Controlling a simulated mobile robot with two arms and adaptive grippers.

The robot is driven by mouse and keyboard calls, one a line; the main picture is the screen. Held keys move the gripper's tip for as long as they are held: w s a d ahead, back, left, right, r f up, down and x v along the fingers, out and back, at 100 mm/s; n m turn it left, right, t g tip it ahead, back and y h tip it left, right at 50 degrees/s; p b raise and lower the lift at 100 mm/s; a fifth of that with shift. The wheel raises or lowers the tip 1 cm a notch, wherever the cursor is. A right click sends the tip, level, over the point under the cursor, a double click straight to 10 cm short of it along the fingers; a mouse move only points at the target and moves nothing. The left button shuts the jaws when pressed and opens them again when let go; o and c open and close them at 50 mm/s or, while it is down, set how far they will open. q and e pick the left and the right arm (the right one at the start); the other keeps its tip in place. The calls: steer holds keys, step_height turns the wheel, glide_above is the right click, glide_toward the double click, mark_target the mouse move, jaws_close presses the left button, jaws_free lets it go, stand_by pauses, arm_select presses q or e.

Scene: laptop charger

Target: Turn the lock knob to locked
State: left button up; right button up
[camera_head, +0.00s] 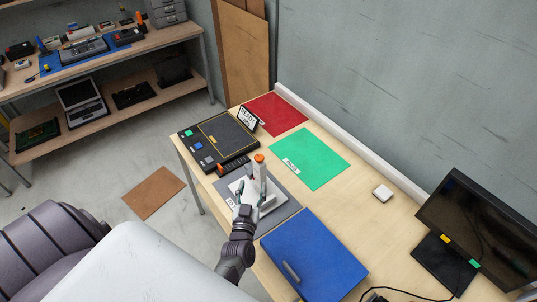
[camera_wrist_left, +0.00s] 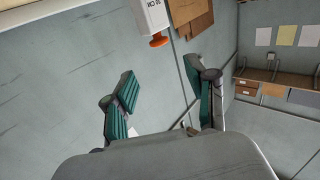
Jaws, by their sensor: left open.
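An orange knob (camera_head: 259,157) sits on top of an upright white post (camera_head: 259,171) above the grey mat on the table. In the left wrist view the orange knob (camera_wrist_left: 158,41) shows at the end of a white body (camera_wrist_left: 149,14) with dark lettering, near the top edge. My left gripper (camera_head: 250,191) is open, just in front of the post in the head view. In the left wrist view its two fingers (camera_wrist_left: 160,84) stand apart with nothing between them, and the knob is beyond them. I cannot read which way the knob is turned. My right gripper is not in view.
A white block (camera_head: 268,201) lies on the grey mat (camera_head: 285,212) by the gripper. A black case (camera_head: 220,135) is behind left, a green mat (camera_head: 318,160) behind right, a blue folder (camera_head: 320,262) in front. A monitor (camera_head: 484,222) stands far right. The green mat is mostly clear.

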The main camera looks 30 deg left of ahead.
arm_select(q)
steer(key=b, duration=0.2)
glide_toward(259, 160)
steer(key=x, duration=0.3)
steer(key=b+x, duration=0.2)
steer(key=x, duration=0.4)
steer(key=shift+a+f+b, duration=0.1)
steer(key=shift+f+b, duration=0.05)
steer(key=shift+b, duration=0.15)
steer(key=shift+w+a, duration=0.25)
steer(key=shift+w, duration=0.25)
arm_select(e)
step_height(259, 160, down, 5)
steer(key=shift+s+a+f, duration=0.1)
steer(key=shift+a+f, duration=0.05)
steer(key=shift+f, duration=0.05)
